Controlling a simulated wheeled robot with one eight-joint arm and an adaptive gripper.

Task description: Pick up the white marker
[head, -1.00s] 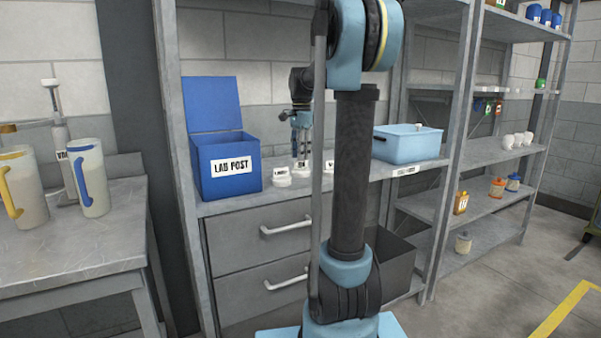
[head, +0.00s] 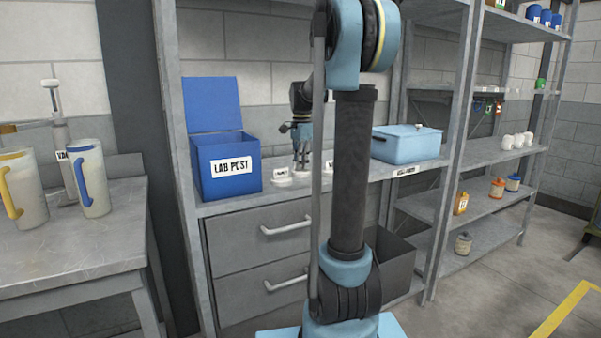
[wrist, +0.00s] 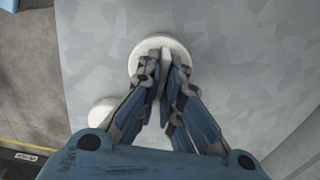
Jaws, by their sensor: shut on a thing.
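A white marker with a round base (wrist: 150,44) is at the top centre of the wrist view, with a thin white upright part between my fingers. My gripper (wrist: 164,68) is shut on that upright part. In the head view, my gripper (head: 301,160) is low over the grey shelf, between a white labelled piece (head: 281,178) at its left and another white label (head: 330,166) at its right. A second white round piece (wrist: 102,111) shows left of my fingers in the wrist view. The fingers hide part of the held marker.
An open blue box (head: 228,180) labelled LAB POST stands left of my gripper. A light blue lidded tub (head: 408,146) stands on the shelf to the right. Two drawers (head: 262,256) are below. A bench (head: 75,240) with two jugs is at far left.

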